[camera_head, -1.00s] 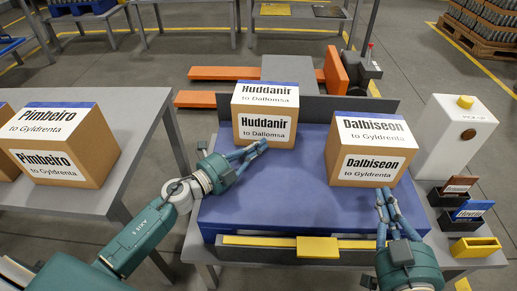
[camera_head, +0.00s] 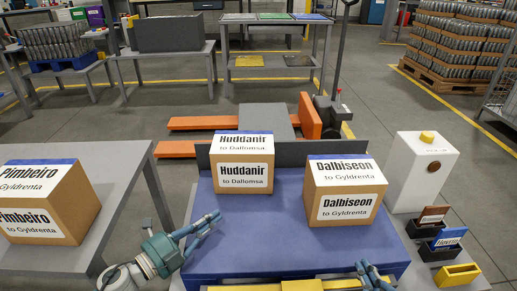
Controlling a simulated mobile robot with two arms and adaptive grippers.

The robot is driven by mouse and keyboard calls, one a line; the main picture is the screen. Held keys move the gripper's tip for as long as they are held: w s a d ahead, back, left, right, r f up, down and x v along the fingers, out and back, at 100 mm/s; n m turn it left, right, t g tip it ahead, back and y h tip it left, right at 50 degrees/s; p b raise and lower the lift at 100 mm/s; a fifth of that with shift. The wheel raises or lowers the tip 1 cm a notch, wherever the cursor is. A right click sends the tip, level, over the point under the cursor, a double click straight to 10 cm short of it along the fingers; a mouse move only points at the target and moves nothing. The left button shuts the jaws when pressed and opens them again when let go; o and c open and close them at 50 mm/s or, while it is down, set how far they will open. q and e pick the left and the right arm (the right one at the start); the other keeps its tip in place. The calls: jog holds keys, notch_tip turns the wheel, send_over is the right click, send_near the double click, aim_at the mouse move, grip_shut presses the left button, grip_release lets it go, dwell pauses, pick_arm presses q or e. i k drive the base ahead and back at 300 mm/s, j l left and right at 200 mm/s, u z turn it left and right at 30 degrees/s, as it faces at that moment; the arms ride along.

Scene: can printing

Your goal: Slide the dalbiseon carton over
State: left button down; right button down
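The Dalbiseon carton (camera_head: 329,205), brown with white labels reading "Dalbiseon to Gyldrenta", stands on the right half of the blue platform (camera_head: 262,238). The Huddanir carton (camera_head: 243,187) stands on the same platform to its left, with a gap between them. My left gripper (camera_head: 214,218) is over the platform's left part, in front of the Huddanir carton and apart from it; its fingers look close together. My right gripper (camera_head: 366,268) shows only its fingertips at the bottom edge, in front of the Dalbiseon carton and apart from it. Whether either is open is unclear.
The Pimbeiro carton (camera_head: 50,208) stands on a grey table (camera_head: 121,170) at left. A dark low wall (camera_head: 290,153) borders the platform's back. A white box with a yellow button (camera_head: 422,172) and small card holders (camera_head: 440,246) are at right. An orange-forked pallet truck (camera_head: 305,118) stands behind.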

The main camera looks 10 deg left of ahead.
aim_at(338, 190)
jog(key=k, duration=1)
